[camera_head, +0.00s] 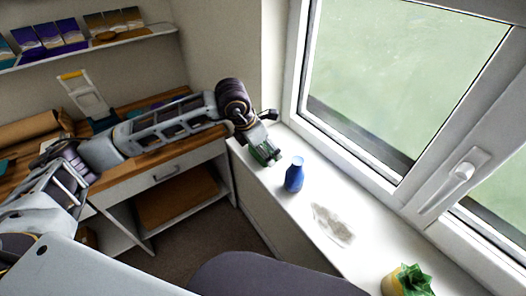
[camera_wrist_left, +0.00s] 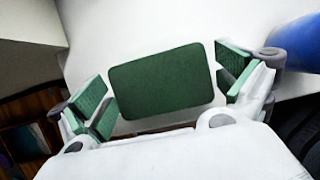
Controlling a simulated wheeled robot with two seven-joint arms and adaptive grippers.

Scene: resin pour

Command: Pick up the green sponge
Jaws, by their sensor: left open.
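The green sponge (camera_wrist_left: 160,82) is a flat dark green block with rounded corners, lying on the white windowsill in the left wrist view. My left gripper (camera_wrist_left: 165,90) is open, with one green-padded finger on each side of the sponge. Gaps show between the pads and the sponge, so it is not gripped. In the head view my left gripper (camera_head: 265,155) is low over the far end of the sill. There I cannot tell the sponge apart from the green finger pads. My right gripper is not in view.
A blue vase (camera_head: 294,175) stands on the sill close to the right of my left gripper. A crumpled whitish thing (camera_head: 332,225) and a potted green plant (camera_head: 408,281) are nearer along the sill. The window frame (camera_head: 350,147) borders the sill. A wooden desk (camera_head: 125,170) is at left.

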